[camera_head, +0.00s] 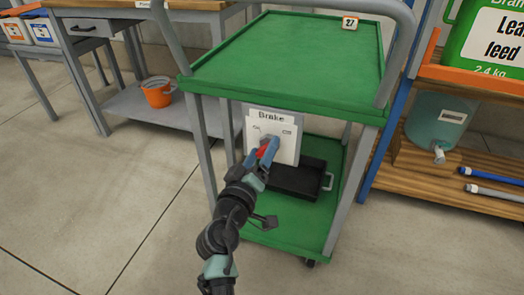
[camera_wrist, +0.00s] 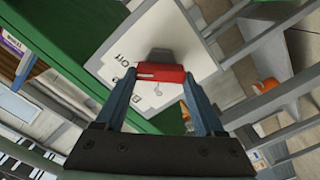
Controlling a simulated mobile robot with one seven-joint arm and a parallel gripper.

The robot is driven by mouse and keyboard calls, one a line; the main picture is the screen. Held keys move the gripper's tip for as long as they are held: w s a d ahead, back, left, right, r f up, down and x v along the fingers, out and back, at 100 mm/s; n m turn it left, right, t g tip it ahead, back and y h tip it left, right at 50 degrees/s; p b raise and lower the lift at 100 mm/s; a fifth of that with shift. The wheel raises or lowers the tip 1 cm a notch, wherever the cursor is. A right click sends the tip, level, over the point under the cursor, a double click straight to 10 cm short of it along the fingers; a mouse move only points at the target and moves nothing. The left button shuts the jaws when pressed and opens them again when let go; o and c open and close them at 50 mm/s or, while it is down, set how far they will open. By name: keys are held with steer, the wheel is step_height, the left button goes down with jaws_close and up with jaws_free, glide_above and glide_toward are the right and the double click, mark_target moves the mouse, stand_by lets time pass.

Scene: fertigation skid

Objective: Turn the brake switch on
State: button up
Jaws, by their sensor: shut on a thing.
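The brake switch is on a white panel (camera_head: 286,150) labelled "Brake", standing on the lower shelf of a green cart. Its red handle (camera_wrist: 160,73) has a white line on it, and a grey part (camera_wrist: 160,55) shows behind it. My gripper (camera_head: 267,148) reaches the panel from the front. In the wrist view its two blue fingers are shut on the red handle, one on each side. The word "Off" shows on the panel (camera_wrist: 196,48) in the wrist view. In the head view my fingers hide most of the switch.
The green cart's top tray (camera_head: 285,55) overhangs the panel, and grey posts (camera_head: 203,150) flank it. An orange bucket (camera_head: 158,92) stands left. The floor in front is clear.

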steer(key=shift+c, duration=0.6)
steer(key=shift+n, duration=0.4)
steer(key=n+p, duration=0.1)
steer(key=n, duration=0.1)
steer(key=shift+n, duration=0.4)
steer(key=n+p, duration=0.1)
steer(key=n, duration=0.4)
steer(key=shift+a+f+n+p, duration=0.1)
steer(key=shift+f+n+p, duration=0.1)
steer(key=shift+n+p, duration=0.15)
steer(key=n+p, duration=0.2)
steer(key=n, duration=0.2)
steer(key=shift+f, duration=0.15)
steer(key=n+p, duration=0.1)
steer(key=n, duration=0.3)
steer(key=shift+f+n, duration=0.15)
steer(key=shift+n, duration=0.1)
steer(key=shift+p, duration=0.3)
